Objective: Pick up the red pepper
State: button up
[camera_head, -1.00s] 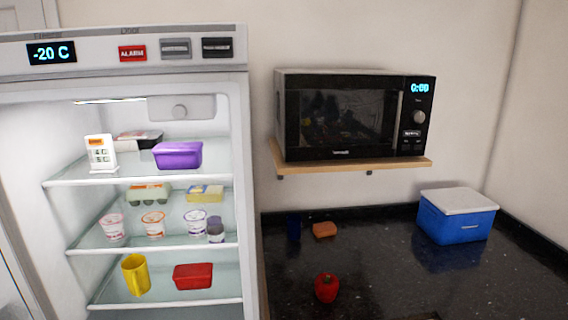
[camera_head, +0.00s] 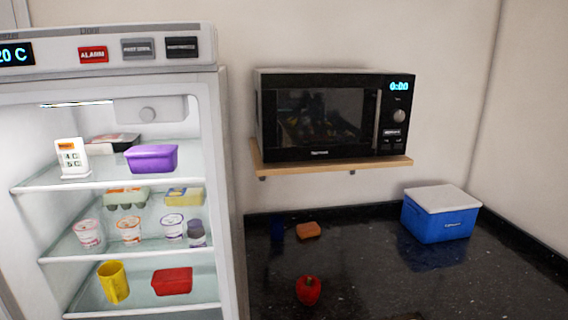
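The red pepper (camera_head: 308,290) stands on the dark granite counter (camera_head: 350,270), near the bottom middle of the head view, to the right of the fridge. It is upright with a small dark stem on top. Nothing touches it. My gripper is not in view. A small dark shape at the bottom edge, right of the pepper, is too cut off to identify.
An orange-brown sponge-like block (camera_head: 308,230) and a dark blue item (camera_head: 277,229) are behind the pepper. A blue cooler with a white lid (camera_head: 440,215) stands at the back right. A microwave (camera_head: 335,115) sits on a wooden shelf above. The open fridge (camera_head: 232,200) borders the left.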

aim_at(308, 286)
jog(key=i+j+z, duration=0.25)
jog(key=j+z, duration=0.3)
jog(key=i+j+z, duration=0.25)
jog(key=k+j, duration=0.1)
